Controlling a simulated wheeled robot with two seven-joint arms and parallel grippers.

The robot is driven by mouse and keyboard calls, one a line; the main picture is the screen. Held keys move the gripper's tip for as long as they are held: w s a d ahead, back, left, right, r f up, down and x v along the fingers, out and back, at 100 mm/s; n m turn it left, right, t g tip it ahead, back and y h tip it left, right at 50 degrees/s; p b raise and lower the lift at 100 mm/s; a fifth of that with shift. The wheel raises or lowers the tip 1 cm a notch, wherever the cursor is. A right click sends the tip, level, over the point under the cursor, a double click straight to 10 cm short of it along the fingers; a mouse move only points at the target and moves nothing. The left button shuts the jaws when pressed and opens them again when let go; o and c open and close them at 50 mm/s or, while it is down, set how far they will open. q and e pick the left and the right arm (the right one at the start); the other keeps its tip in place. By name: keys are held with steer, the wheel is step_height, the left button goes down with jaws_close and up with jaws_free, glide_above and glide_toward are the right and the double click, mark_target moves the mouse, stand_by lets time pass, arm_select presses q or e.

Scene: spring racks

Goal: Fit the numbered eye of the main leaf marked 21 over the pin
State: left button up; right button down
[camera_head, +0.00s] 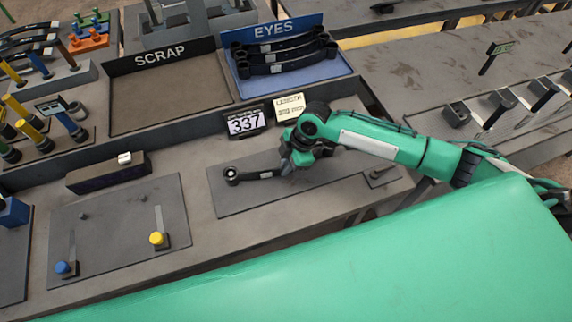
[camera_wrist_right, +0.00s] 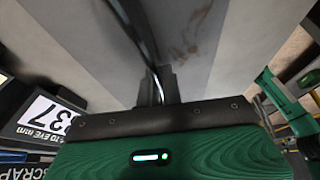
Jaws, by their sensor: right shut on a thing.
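A dark leaf (camera_head: 262,175) lies low over a grey plate (camera_head: 335,192) on the bench. Its round eye (camera_head: 232,176) is at the left end of the plate. The number on it is not readable, and I cannot tell whether a pin is inside the eye. My right gripper (camera_head: 293,163) is at the leaf's right part in the head view. In the right wrist view my right gripper (camera_wrist_right: 156,88) is shut on the dark leaf (camera_wrist_right: 138,32), a thin strip running up and away. My left gripper is not in view.
A display reading 337 (camera_head: 246,123) and a yellowish card (camera_head: 290,107) stand behind the plate. A blue EYES tray (camera_head: 310,74) holds several dark leaves. The SCRAP bin (camera_head: 170,100) is empty. A plate with blue and yellow knobs (camera_head: 110,225) lies left. A small dark fitting (camera_head: 378,177) is right.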

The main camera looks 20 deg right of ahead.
steer(key=shift+a+r, duration=0.15)
steer(key=shift+a, duration=0.1)
stand_by(0.6)
steer(key=c, duration=1.5)
jaws_free()
steer(key=shift+o, duration=1.3)
steer(key=shift+f, duration=0.2)
steer(key=shift+o, duration=1.1)
steer(key=shift+r, duration=0.2)
step_height(320, 180, up, 8)
steer(key=p, duration=0.7)
steer(key=shift+f, duration=0.1)
steer(key=shift+s+f, duration=0.1)
steer(key=shift+s, duration=0.05)
